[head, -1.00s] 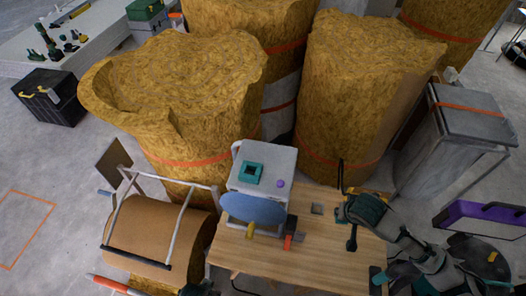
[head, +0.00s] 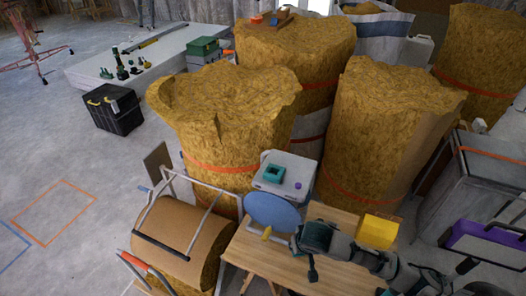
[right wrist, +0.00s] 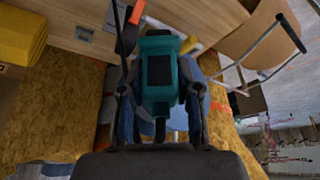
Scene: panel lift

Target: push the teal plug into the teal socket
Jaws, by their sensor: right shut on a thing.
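The teal socket (head: 272,174), a square block with a dark opening, sits on top of a pale grey box (head: 292,168) at the back of the wooden table. In the right wrist view, a teal block with a dark face, which I take to be the teal plug (right wrist: 158,40), lies between the fingers of my right gripper (right wrist: 160,112), which is shut on it. In the head view my right gripper (head: 297,243) is over the table, in front of the box and below the socket in the picture. The plug cannot be made out there. My left gripper is not in view.
A blue disc (head: 270,211) stands in front of the box, with a purple knob (head: 298,185) on the box top. A yellow block (head: 377,230) is at the table's right. Tall straw-coloured bales (head: 395,130) stand behind. A metal-framed brown roll (head: 180,240) is at left.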

